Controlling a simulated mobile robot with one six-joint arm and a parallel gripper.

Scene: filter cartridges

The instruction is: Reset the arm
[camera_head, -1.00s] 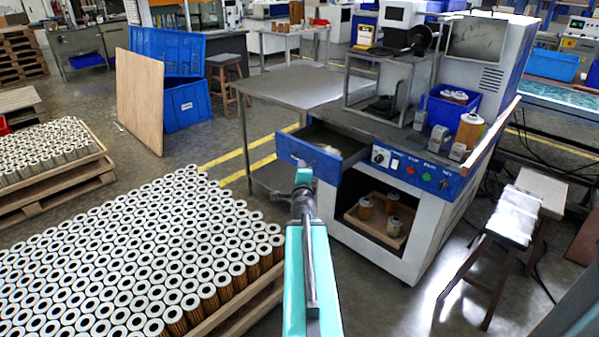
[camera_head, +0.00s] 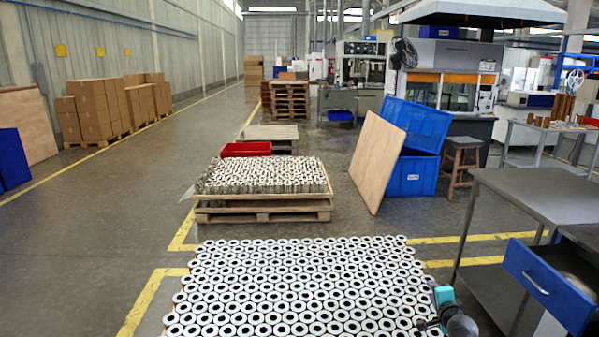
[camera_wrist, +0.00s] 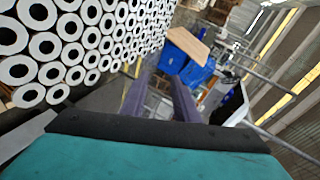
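My arm's teal and dark end (camera_head: 443,300) shows at the bottom right of the head view, beside the near pallet load of filter cartridges (camera_head: 300,285). In the wrist view my gripper (camera_wrist: 163,80) has two dark purplish fingers standing apart with nothing between them. The white-topped cartridges (camera_wrist: 75,45) fill the upper left of the wrist view. The fingers look apart from them. The blue-fronted drawer (camera_head: 548,287) stands open at the right, close to my arm.
A steel table (camera_head: 540,195) stands right, above the drawer. Blue crates (camera_head: 412,150) and a leaning wooden board (camera_head: 376,160) stand behind the cartridges. A second cartridge pallet (camera_head: 262,205) and a red crate (camera_head: 246,149) lie farther back.

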